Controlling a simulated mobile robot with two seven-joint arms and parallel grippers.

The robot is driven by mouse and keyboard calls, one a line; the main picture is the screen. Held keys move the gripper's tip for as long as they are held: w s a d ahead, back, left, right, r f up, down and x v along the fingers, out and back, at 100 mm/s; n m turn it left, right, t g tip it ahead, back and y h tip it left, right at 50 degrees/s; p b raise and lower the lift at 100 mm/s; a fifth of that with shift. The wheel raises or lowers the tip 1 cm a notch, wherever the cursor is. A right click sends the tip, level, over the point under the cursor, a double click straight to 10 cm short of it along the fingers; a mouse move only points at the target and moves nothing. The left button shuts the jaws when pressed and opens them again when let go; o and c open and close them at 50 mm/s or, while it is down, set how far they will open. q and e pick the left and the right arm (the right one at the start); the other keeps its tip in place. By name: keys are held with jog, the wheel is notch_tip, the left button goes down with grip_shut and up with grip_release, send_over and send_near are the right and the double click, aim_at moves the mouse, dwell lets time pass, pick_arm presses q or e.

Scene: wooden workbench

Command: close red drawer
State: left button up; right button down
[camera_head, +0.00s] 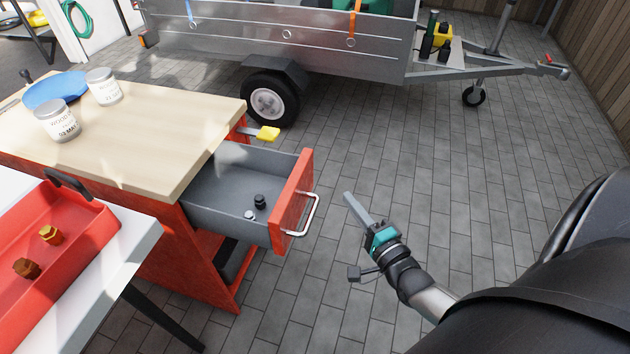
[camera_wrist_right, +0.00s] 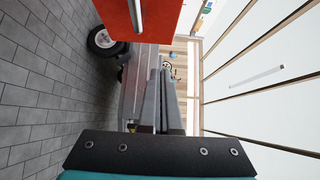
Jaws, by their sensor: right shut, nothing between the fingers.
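The red drawer (camera_head: 292,200) is pulled far out of the red workbench (camera_head: 190,243). Its grey inside holds a dark small part and a light one. A silver bar handle (camera_head: 311,215) is on its front. My right gripper (camera_head: 349,198) is shut and empty, to the right of the drawer front and apart from the handle. In the right wrist view, its fingers (camera_wrist_right: 162,100) are together, and the red drawer front (camera_wrist_right: 120,18) with part of the handle shows at the top. My left gripper is not in view.
The wooden benchtop (camera_head: 140,130) carries two white cans (camera_head: 104,86) and a blue plate (camera_head: 56,90). A yellow-handled object (camera_head: 267,133) sticks out at the bench edge. A red tray (camera_head: 85,240) lies on a white table at left. A metal trailer (camera_head: 290,40) stands behind.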

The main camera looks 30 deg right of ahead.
jog(key=b, duration=0.2)
send_near(309, 168)
jog(key=w+d, duration=0.3)
pick_arm(q)
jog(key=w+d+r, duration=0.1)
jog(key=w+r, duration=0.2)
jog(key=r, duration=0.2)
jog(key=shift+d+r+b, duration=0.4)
jog(key=shift+b, duration=0.05)
pick_arm(e)
jog(key=shift+w+a, duration=1.15)
jog(key=shift+w, duration=0.35)
jog(key=shift+r, duration=0.1)
